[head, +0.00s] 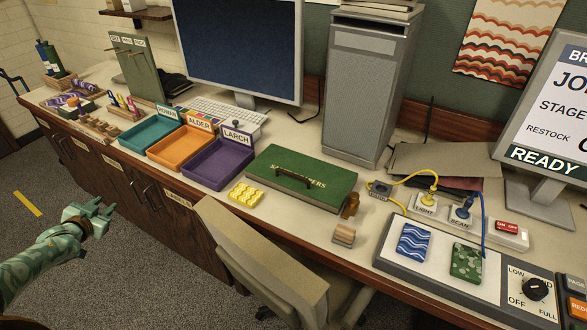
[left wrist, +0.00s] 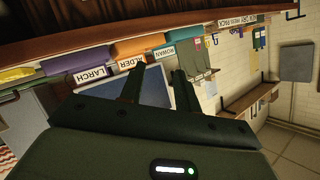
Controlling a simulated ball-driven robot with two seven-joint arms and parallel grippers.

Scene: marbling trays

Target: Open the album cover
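The green album (head: 325,176) lies closed on the desk in the head view, right of the trays. Its cover has lettering ending in "PAPERS", partly hidden by a dark handle (head: 294,180). A small brown piece (head: 350,205) stands at its right front corner. My left gripper (head: 99,207) is at the lower left of the head view, over the floor in front of the desk, far from the album. Its fingers are apart and empty, as the left wrist view (left wrist: 157,78) also shows. My right gripper is not in view.
Teal (head: 150,133), orange (head: 181,149) and purple (head: 218,164) trays stand left of the album. A yellow block (head: 246,194) and a wooden stamp-like block (head: 344,236) sit near it. A chair back (head: 262,262) rises at the desk's front edge. A panel with cables (head: 440,250) lies right.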

